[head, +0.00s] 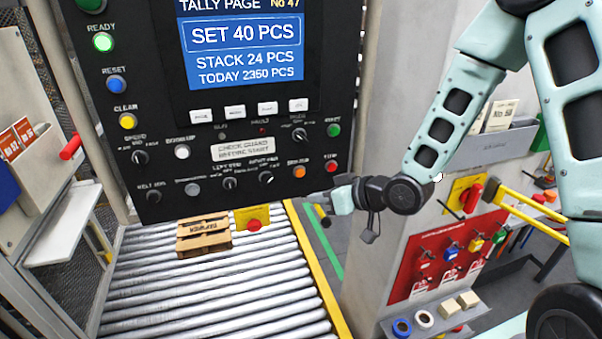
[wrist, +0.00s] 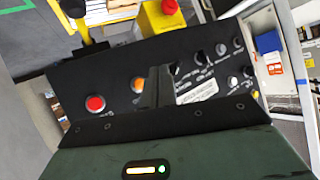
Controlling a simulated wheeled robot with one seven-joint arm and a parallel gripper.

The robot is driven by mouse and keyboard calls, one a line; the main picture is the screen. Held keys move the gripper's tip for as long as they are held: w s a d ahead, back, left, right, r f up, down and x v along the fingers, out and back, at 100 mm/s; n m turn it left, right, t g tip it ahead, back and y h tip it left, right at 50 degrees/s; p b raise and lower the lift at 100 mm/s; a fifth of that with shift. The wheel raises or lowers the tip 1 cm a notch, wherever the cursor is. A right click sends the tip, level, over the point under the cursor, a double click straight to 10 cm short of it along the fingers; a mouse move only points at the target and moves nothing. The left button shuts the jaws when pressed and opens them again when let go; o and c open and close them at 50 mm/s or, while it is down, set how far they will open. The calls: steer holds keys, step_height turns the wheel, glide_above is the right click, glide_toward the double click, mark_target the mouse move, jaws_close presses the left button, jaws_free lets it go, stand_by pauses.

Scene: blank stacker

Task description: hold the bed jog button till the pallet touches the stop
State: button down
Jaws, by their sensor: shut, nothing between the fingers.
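The pallet (head: 203,237), a small wooden one, sits on the roller bed (head: 215,290) below the dark control panel (head: 165,205). I cannot make out a stop or contact with one. The panel carries an orange button (head: 299,171), a red button (head: 331,166), a grey button (head: 192,189) and a white button (head: 182,152). Their labels are too small to tell which is the bed jog. My gripper (head: 310,197) is shut and empty at the panel's lower right. In the wrist view its fingers (wrist: 157,87) overlap the panel beside the orange button (wrist: 138,85); contact is unclear.
A yellow box with a red button (head: 253,218) stands by the pallet's right side. A yellow rail (head: 325,285) edges the bed. A grey pillar with a red lockout board (head: 450,255) stands right. The near rollers are clear.

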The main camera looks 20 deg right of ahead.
mark_target(300, 172)
steer(key=shift+w+p, duration=0.55)
steer(key=shift+w, duration=3.2)
steer(key=shift+w, duration=0.15)
steer(key=shift+w, duration=0.25)
